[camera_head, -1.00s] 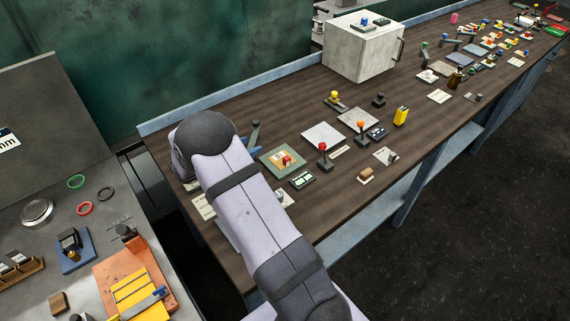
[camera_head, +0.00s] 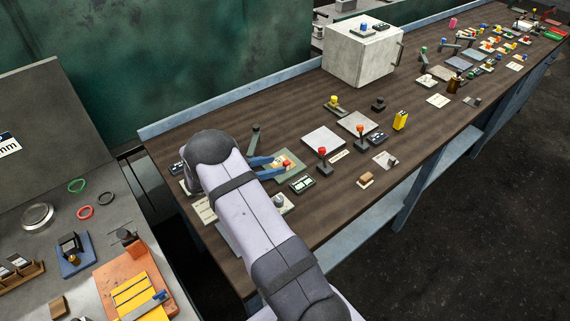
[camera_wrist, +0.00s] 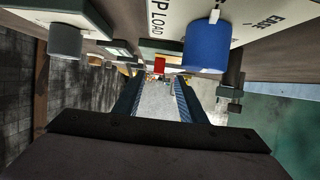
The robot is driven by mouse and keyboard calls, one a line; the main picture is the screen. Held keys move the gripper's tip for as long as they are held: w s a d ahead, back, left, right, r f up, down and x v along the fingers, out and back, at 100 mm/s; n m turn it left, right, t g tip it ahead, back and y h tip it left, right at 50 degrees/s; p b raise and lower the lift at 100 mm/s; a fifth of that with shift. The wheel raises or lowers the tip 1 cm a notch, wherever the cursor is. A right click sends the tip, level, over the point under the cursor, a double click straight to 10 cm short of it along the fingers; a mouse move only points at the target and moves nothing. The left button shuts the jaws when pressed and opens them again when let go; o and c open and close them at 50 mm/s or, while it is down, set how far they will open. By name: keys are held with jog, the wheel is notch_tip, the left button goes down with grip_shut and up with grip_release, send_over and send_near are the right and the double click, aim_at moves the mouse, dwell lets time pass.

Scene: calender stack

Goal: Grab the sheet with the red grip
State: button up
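The red grip (camera_head: 287,162) is a small red block on a pale sheet on a green board (camera_head: 299,174), on the long brown bench. In the wrist view the red grip (camera_wrist: 159,65) shows small, straight ahead near the fingertips. My gripper (camera_head: 280,164) has two blue fingers reaching over the left part of the board, close to the red grip. In the wrist view my gripper (camera_wrist: 160,78) is open, its fingers apart with nothing held between them. I cannot tell whether the red grip lies between the tips or just beyond them. The sheet is partly hidden by the fingers.
A blue knob (camera_wrist: 207,46) and a grey knob (camera_wrist: 65,41) stand close to my gripper. A red-topped lever (camera_head: 323,160), a white plate (camera_head: 322,138) and a green-framed device (camera_head: 303,184) stand right of the board. A grey box (camera_head: 362,55) is farther back.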

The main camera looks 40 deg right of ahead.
aim_at(284, 164)
jog(key=shift+p+x, duration=1.2)
jog(key=shift+x, duration=1.25)
jog(key=shift+s+f, duration=0.1)
jog(key=shift+s, duration=0.05)
grip_shut()
